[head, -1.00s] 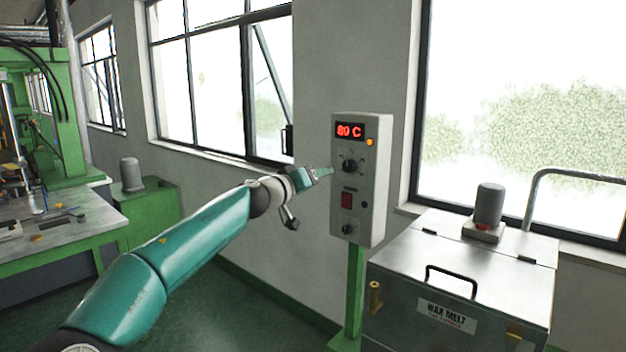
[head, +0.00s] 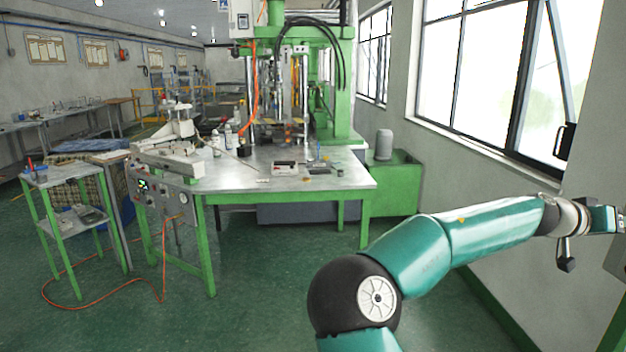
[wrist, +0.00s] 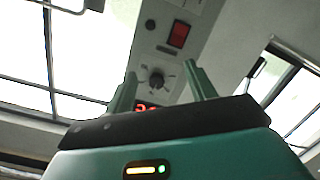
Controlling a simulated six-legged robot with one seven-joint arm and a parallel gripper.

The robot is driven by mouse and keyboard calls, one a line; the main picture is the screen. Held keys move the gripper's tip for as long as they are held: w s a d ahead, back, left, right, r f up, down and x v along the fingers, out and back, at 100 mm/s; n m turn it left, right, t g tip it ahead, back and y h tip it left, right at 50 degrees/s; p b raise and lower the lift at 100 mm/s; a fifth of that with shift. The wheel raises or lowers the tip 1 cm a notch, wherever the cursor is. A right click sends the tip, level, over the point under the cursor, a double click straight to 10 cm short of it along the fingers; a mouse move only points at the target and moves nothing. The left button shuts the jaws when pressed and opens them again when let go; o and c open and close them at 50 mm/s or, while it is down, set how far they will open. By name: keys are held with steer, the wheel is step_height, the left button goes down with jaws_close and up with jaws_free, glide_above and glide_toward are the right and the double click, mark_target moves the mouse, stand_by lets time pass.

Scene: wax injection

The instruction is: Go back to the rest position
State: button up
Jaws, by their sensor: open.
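My gripper shows in the wrist view (wrist: 160,88), its two green fingers apart with nothing between them. Beyond the fingers is the grey control box (wrist: 205,18) with a dark knob (wrist: 156,79), a red switch (wrist: 179,34) and a red lit display (wrist: 147,107) partly hidden by the gripper. The knob appears between the fingers in the picture; I cannot tell the exact gap. In the head view my arm stretches to the right, and the gripper is cut off at the right edge. Only a sliver of the control box (head: 617,262) shows there.
A metal-topped green worktable (head: 235,184) stands ahead by a green press (head: 338,80). A small green trolley (head: 50,178) is at left, with an orange hose (head: 110,291) on the floor. Windows (head: 470,60) line the right wall. The middle floor is clear.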

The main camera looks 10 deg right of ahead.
step_height(320, 180, down, 10)
steer(key=s+a+t+y, duration=0.1)
steer(key=a+y, duration=0.1)
steer(key=y, duration=0.1)
steer(key=w+a+f+n+t+y, duration=0.15)
steer(key=a+f+y, duration=0.3)
steer(key=a, duration=0.45)
steer(key=w+a+f+n+t+y, duration=0.1)
steer(key=w+a+f+t+y, duration=0.2)
steer(key=a+f, duration=0.4)
steer(key=s+a+r+n+t+y, duration=0.1)
steer(key=a+r+n+y, duration=0.2)
steer(key=a, duration=1.1)
steer(key=s+a+r+n+t+y, duration=0.2)
steer(key=a+n, duration=0.2)
steer(key=a, duration=1)
steer(key=s+a+n, duration=0.4)
steer(key=s+a, duration=0.2)
steer(key=a, duration=0.4)
steer(key=shift+s+r, duration=0.35)
steer(key=shift+r, duration=0.1)
steer(key=shift+a, duration=0.1)
